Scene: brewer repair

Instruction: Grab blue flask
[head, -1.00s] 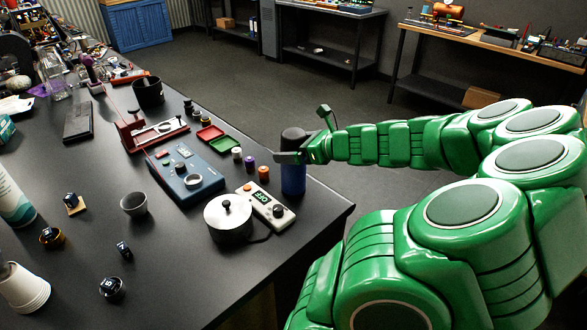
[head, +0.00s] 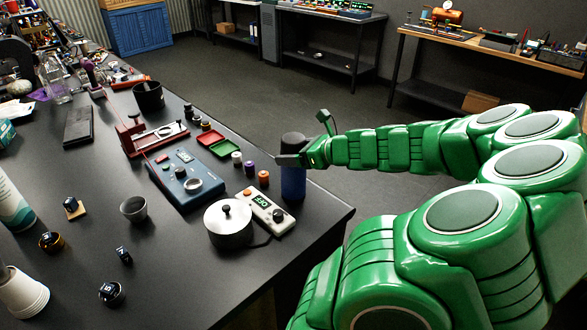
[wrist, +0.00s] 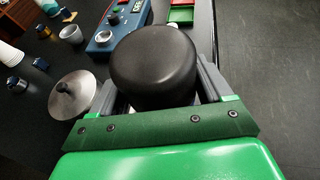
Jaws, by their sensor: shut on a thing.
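The blue flask (head: 293,184) has a dark, rounded lid and a blue body, and is upright at the right edge of the black table. My gripper (head: 292,160) is shut on it, just below the lid, in the head view. In the wrist view, the flask's black lid (wrist: 154,66) fills the space between the two grey fingers of my gripper (wrist: 160,92). The lid hides the blue body there. I cannot tell whether the flask's base touches the table.
Small capped vials (head: 250,168) and a blue control box (head: 187,178) are farther left. The table's right edge is near, with open floor (head: 370,205) beyond.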

